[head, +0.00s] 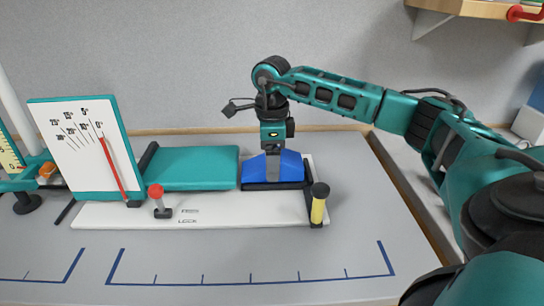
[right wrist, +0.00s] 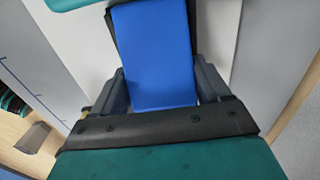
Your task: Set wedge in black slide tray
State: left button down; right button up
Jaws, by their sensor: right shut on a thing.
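The blue wedge (head: 288,168) sits at the black slide tray (head: 272,186), at the right end of the white base board. My right gripper (head: 273,175) comes down on it from above and is shut on it. In the right wrist view the wedge (right wrist: 152,55) lies between my two grey fingers (right wrist: 160,88), and a dark tray edge (right wrist: 190,15) shows beside it. I cannot tell whether the wedge rests fully on the tray floor. My left gripper is not in view.
A teal pad (head: 190,168) lies left of the tray. A red-knobbed lever (head: 158,198) and a yellow black-topped handle (head: 318,208) stand on the white board (head: 240,215). An angle dial board (head: 80,145) with a red pointer stands left. The front table is clear.

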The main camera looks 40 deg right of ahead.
jog(key=shift+f, duration=0.25)
dwell(0.6)
jog(key=o, duration=1.1)
jog(key=shift+r, duration=0.1)
notch_tip(320, 180, up, 13)
jog(key=p, duration=0.1)
